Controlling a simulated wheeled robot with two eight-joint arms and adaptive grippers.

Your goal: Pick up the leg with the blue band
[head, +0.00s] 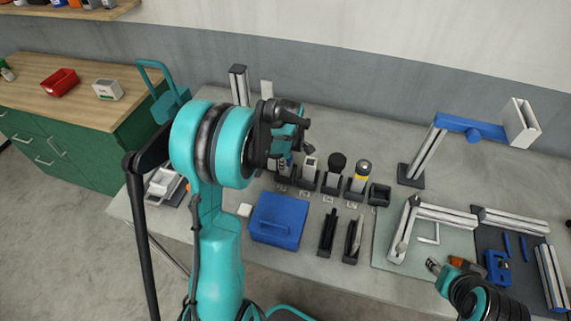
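Several grey metal profile legs show in the head view. One leg (552,277) lies on the dark mat at the right edge, and another (515,221) lies along that mat's back edge. An angled frame of two profiles (408,228) rests on the pale green mat. My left gripper (303,124) is high over the table's middle, apart from the legs; its finger opening is not clear. My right gripper (447,273) is low at the front right, near the mats, partly cut off by the frame, and its fingers are unclear.
A blue box (279,220) and a row of black holders with tools (331,178) stand mid-table. A lamp-like stand with a blue arm (470,127) is at the back right. A blue block (497,266) lies on the dark mat (520,262).

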